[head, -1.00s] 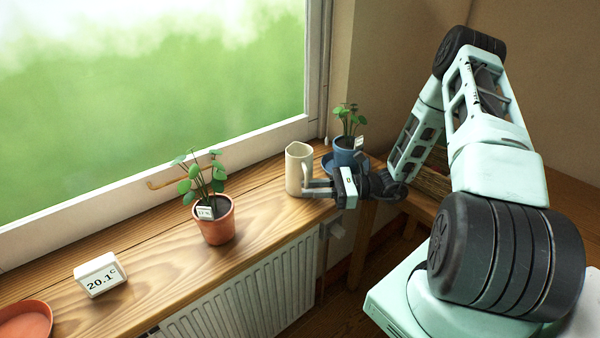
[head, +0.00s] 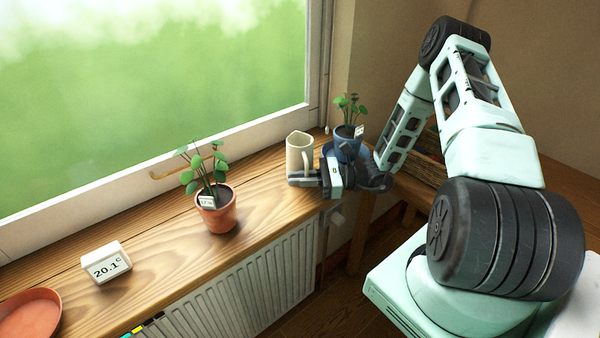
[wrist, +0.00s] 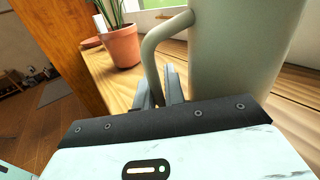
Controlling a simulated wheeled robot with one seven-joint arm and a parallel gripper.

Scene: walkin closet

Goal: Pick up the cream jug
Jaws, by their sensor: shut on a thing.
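The cream jug (head: 295,156) is upright at the right part of the wooden windowsill, with its handle towards my arm. In the wrist view, the jug's body (wrist: 235,50) fills the upper right. My gripper (head: 304,182) is at the jug's lower part, on its handle side. The two fingers (wrist: 161,88) are shut on the lower part of the curved handle. The fingers hide the jug's base in the head view, so I cannot tell whether it touches the sill.
A blue pot (head: 346,147) with a plant stands close behind my gripper. A terracotta pot (head: 216,213) with a plant stands left of the jug. A white temperature display (head: 106,263) and an orange dish (head: 30,315) are farther left. The sill between is clear.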

